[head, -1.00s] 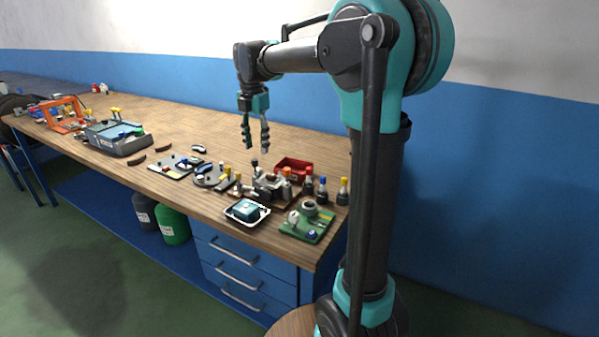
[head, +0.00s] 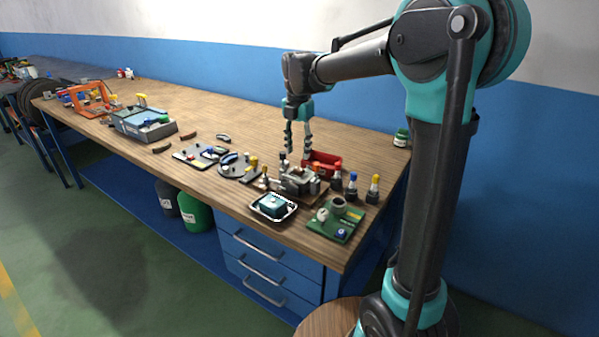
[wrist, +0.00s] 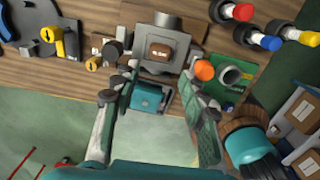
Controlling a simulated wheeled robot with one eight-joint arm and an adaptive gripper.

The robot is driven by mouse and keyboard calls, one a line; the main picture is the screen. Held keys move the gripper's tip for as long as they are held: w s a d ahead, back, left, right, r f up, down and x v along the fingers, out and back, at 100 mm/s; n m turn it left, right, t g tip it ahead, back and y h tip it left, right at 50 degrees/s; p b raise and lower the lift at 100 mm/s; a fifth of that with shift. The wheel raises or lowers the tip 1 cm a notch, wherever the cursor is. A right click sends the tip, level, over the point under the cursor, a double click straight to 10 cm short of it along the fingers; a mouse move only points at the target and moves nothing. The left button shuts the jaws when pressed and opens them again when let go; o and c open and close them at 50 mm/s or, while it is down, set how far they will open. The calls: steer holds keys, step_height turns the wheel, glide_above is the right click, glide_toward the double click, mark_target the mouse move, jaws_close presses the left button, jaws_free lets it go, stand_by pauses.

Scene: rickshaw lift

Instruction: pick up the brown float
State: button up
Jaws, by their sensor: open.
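A small brown block with a pale label, which looks like the brown float (wrist: 160,52), sits on top of a grey metal body (wrist: 142,28) in the wrist view. In the head view the grey metal body (head: 298,184) stands near the right end of the bench, and I cannot make out the float on it. My gripper (head: 298,152) points down above and slightly behind that body. In the wrist view my gripper (wrist: 156,84) has its fingers wide apart with nothing held between them. The float appears ahead of the fingertips, roughly centred between them.
A tray with a teal box (head: 272,205) stands in front of the grey body. A green board (head: 335,222) and bottles with coloured caps (head: 374,188) are on the right. A red bin (head: 323,163) is behind. Two brown curved pieces (head: 188,135) lie further left.

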mark_target(298, 169)
steer(key=shift+w+f, duration=0.1)
steer(key=shift+f, duration=3.25)
steer(key=c, duration=0.6)
